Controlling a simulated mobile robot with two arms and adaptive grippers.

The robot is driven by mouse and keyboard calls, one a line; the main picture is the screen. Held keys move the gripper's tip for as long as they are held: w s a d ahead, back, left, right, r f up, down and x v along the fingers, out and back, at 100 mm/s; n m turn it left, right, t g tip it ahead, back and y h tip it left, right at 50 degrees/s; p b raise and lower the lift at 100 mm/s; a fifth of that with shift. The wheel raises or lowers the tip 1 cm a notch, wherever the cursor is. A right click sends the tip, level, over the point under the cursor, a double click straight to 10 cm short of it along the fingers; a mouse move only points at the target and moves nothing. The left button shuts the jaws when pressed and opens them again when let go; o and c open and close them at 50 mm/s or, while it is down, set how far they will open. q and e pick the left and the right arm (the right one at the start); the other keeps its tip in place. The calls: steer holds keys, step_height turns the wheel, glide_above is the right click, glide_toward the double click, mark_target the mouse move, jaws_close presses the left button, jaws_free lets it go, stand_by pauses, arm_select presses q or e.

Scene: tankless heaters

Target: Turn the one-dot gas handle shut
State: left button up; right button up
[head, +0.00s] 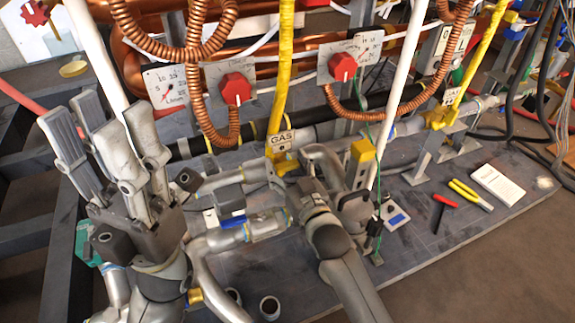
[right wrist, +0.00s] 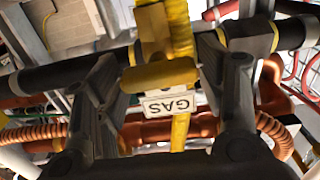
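A yellow gas handle (head: 287,163) sits on a pipe below a white GAS tag (head: 281,141) in the middle of the head view. Any dots on the tag are too small to read. In the right wrist view the yellow handle (right wrist: 160,75) lies crosswise above the upside-down GAS tag (right wrist: 170,105). My right gripper (head: 300,165) is at this handle. Its fingers (right wrist: 167,70) stand open on either side of the handle, with gaps showing. My left gripper (head: 103,125) is open and empty at the left, pointing up, away from the handle.
A second GAS tag (head: 451,96) hangs by another yellow valve (head: 438,117) further right. Red knobs (head: 236,89), copper coils and white pipes crowd the back. Pliers (head: 470,194) and a white box (head: 497,186) lie on the grey board, whose front right is mostly clear.

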steer(key=shift+o, duration=0.5)
steer(key=shift+s, duration=0.1)
steer(key=v, duration=1.2)
steer(key=shift+d, duration=0.1)
